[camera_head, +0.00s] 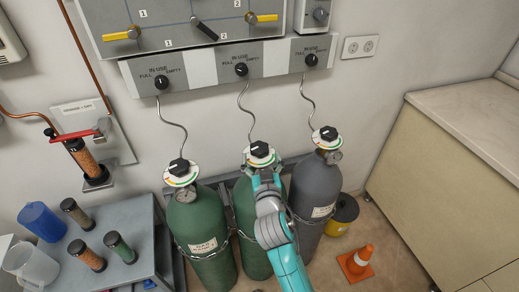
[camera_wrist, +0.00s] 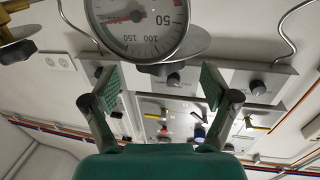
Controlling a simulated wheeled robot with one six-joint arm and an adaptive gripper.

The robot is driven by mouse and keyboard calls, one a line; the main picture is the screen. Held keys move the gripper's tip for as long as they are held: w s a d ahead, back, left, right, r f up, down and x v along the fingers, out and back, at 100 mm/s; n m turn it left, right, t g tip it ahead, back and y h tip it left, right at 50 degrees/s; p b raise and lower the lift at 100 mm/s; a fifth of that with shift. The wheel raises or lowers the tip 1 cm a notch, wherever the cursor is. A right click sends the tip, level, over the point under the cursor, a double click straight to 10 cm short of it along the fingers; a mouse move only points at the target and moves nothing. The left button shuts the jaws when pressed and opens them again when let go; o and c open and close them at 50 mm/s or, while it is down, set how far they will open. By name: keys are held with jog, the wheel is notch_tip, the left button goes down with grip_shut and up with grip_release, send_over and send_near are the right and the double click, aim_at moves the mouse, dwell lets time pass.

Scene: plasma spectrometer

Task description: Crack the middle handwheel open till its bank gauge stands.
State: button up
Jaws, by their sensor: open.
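Three gas cylinders stand in a row in the head view. The middle handwheel (camera_head: 260,148) is a black knob on a pale dial with coloured marks, atop the green middle cylinder (camera_head: 243,205). My gripper (camera_head: 263,172) is just below and in front of this handwheel and covers the cylinder's neck; contact cannot be told. In the wrist view my gripper (camera_wrist: 160,88) is open, with nothing held between its pads. A round gauge (camera_wrist: 145,38), marked 50, 100 and 150, fills the top of that view beyond the fingers.
The left handwheel (camera_head: 180,168) and right handwheel (camera_head: 325,134) flank the middle one closely. Selector knobs (camera_head: 241,69) sit on the wall strip above, with thin hoses hanging down.

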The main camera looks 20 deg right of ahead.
aim_at(261, 155)
jog(key=shift+w+d, duration=0.2)
jog(key=shift+w, duration=0.85)
jog(key=shift+w+d, duration=0.2)
jog(key=shift+w, duration=0.8)
jog(key=c, duration=1.2)
